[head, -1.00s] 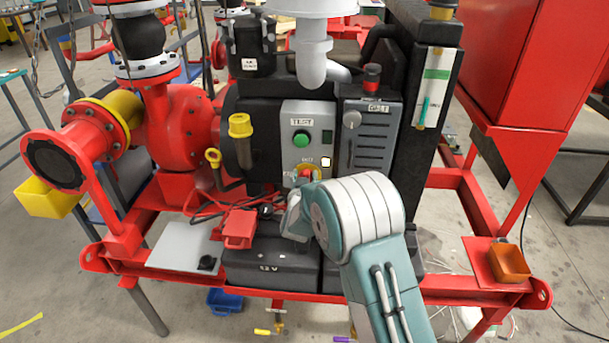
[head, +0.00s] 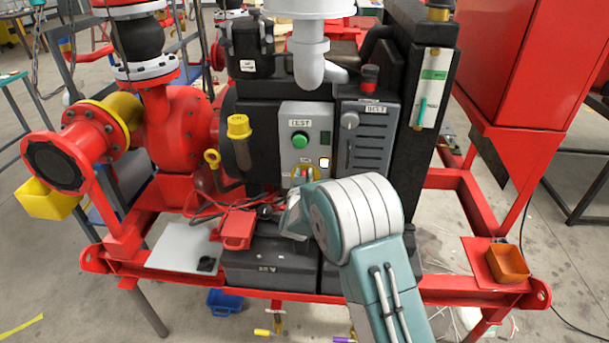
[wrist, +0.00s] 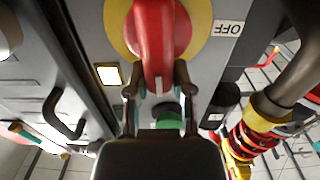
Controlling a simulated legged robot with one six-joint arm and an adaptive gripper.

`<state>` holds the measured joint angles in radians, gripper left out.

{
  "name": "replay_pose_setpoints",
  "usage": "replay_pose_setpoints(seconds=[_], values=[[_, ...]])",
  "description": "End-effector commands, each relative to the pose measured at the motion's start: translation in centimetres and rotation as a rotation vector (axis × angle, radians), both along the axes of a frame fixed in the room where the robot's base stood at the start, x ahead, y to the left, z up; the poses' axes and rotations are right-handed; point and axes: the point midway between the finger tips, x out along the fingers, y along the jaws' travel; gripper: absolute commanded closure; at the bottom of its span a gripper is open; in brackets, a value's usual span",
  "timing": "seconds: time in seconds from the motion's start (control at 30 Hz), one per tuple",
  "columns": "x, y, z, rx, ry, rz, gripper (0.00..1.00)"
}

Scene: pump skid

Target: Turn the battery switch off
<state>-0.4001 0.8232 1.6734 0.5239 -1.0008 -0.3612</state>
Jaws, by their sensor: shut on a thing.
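The battery switch is a red handle (wrist: 155,42) on a round yellow plate (wrist: 117,28) on a grey panel. An OFF label (wrist: 228,28) sits beside the plate in the wrist view. My gripper (wrist: 157,85) is shut on the red handle, one finger on each side of its end. The handle lies in line with the gripper in the wrist view and does not point at the OFF label. In the head view the yellow plate (head: 296,172) shows just above my wrist, which hides part of the switch and my fingertips.
A green TEST button (head: 300,140) sits above the switch, and a lit square lamp (head: 324,162) is beside it. A grey slotted box (head: 368,145) stands to the right. A red clamp (head: 235,228) and cables lie left of my wrist, above the black battery (head: 268,262).

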Motion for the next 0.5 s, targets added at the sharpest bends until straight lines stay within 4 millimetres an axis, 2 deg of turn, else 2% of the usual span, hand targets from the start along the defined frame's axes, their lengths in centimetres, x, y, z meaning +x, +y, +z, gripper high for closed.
replay_pose_setpoints(seconds=[0.03, 0.5], values=[[-0.2, 0.1, -0.9, -0.026, 0.02, 0.004, 1.0], [-0.3, 1.2, -1.4, -0.421, 0.038, 0.005, 1.0]])
